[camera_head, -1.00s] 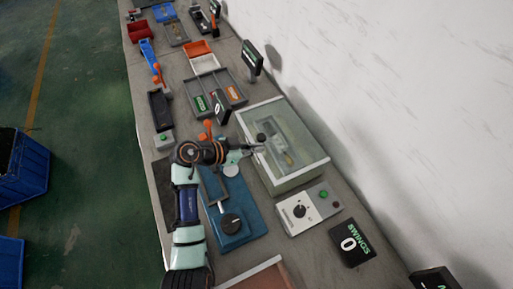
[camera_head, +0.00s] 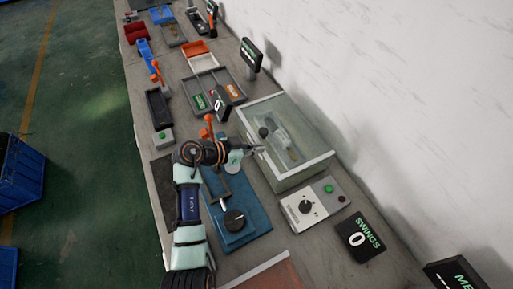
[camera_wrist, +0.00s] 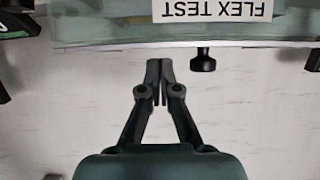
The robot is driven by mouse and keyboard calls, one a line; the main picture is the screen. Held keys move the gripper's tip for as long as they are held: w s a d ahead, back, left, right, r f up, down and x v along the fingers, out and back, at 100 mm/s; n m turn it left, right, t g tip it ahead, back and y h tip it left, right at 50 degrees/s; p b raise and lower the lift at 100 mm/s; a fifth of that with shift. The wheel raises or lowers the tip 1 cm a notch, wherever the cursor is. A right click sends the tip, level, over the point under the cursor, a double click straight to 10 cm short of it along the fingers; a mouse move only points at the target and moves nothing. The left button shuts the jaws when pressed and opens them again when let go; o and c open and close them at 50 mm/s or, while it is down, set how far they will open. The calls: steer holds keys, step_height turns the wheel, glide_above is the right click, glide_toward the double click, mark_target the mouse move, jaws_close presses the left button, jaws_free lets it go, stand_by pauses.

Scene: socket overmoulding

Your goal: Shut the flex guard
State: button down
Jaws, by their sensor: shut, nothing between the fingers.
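The flex guard (camera_head: 318,160) is a clear box-like cover with a pale frame over the flex test fixture (camera_head: 285,148), right of my arm. A black knob (camera_head: 263,132) shows at its left side. The wrist view shows a black knob (camera_wrist: 203,60) below the guard's pale edge (camera_wrist: 100,42), by an upside-down "FLEX TEST" label (camera_wrist: 212,10). My gripper (camera_head: 260,149) is at the guard's left edge. In the wrist view, my gripper (camera_wrist: 158,68) is shut and empty, beside the knob; contact with the guard and the guard's exact angle cannot be told.
A control box with a dial (camera_head: 308,206) and a "SWINGS" display reading 0 (camera_head: 358,240) stand in front of the guard. A blue fixture (camera_head: 240,210) lies under my arm. Grey divided trays (camera_head: 212,88) stand behind. The wall runs close along the right.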

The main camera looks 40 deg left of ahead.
step_height(320, 180, up, 4)
steer(key=p, duration=0.3)
steer(key=s+a+f+b, duration=0.1)
steer(key=s+a+f, duration=0.2)
steer(key=s, duration=0.5)
steer(key=shift+s+a+f, duration=0.2)
steer(key=shift+a+f, duration=0.1)
steer(key=shift+a, duration=0.35)
